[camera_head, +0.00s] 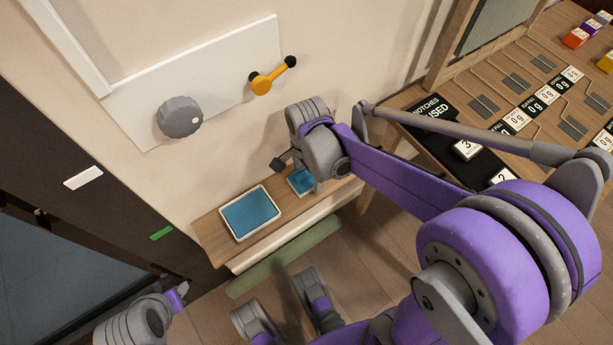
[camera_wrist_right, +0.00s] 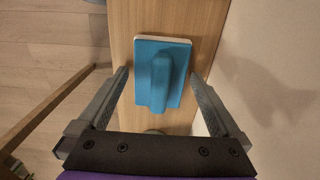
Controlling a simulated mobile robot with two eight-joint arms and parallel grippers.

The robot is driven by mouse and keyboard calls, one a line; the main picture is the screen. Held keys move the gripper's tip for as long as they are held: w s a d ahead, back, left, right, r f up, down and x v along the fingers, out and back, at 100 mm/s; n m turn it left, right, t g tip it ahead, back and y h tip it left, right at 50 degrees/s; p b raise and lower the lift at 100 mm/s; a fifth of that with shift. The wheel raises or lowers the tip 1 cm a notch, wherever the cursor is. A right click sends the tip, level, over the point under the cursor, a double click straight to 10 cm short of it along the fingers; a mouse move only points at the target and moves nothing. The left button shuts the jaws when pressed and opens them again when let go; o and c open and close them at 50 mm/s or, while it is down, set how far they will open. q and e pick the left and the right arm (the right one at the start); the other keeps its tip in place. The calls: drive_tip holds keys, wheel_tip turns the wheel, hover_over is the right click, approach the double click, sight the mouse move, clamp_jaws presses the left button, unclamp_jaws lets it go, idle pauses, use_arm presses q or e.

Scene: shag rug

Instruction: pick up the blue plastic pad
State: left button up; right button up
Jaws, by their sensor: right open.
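The blue plastic pad (camera_wrist_right: 155,75) lies on a narrow wooden shelf (camera_wrist_right: 120,28). It has a raised blue grip along its middle and a pale edge at its far side. My right gripper (camera_wrist_right: 159,80) is open, with one finger on each side of the pad and a gap on both sides. In the head view the pad (camera_head: 300,181) is partly hidden by my right wrist. Part of my left arm shows at the lower left of the head view, but its jaws are not clear.
A white-rimmed tray (camera_head: 224,222) with a blue inside lies left of the pad on the shelf. A wall panel with a grey knob (camera_head: 180,117) and a yellow lever (camera_head: 268,80) is above. A wooden table (camera_head: 410,98) with labelled blocks stands at right.

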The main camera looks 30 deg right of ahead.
sight(310, 181)
drive_tip(key=shift+c, duration=0.3)
drive_tip(key=shift+r, duration=0.1)
drive_tip(key=c, duration=1.1)
drive_tip(key=shift+s+r+p, duration=0.25)
drive_tip(key=shift+r+p, duration=0.15)
drive_tip(key=shift+r, duration=0.25)
drive_tip(key=r, duration=0.2)
drive_tip(key=r+p, duration=0.1)
drive_tip(key=r, duration=0.1)
drive_tip(key=s+r+p, duration=0.1)
drive_tip(key=r, duration=0.1)
drive_tip(key=s+p, duration=0.1)
drive_tip(key=s, duration=0.5)
drive_tip(key=s+d+p, duration=0.1)
drive_tip(key=s, duration=0.5)
drive_tip(key=s+p, duration=0.1)
drive_tip(key=s, duration=0.5)
drive_tip(key=shift+s+d+f, duration=0.2)
drive_tip(key=shift+s+d, duration=0.1)
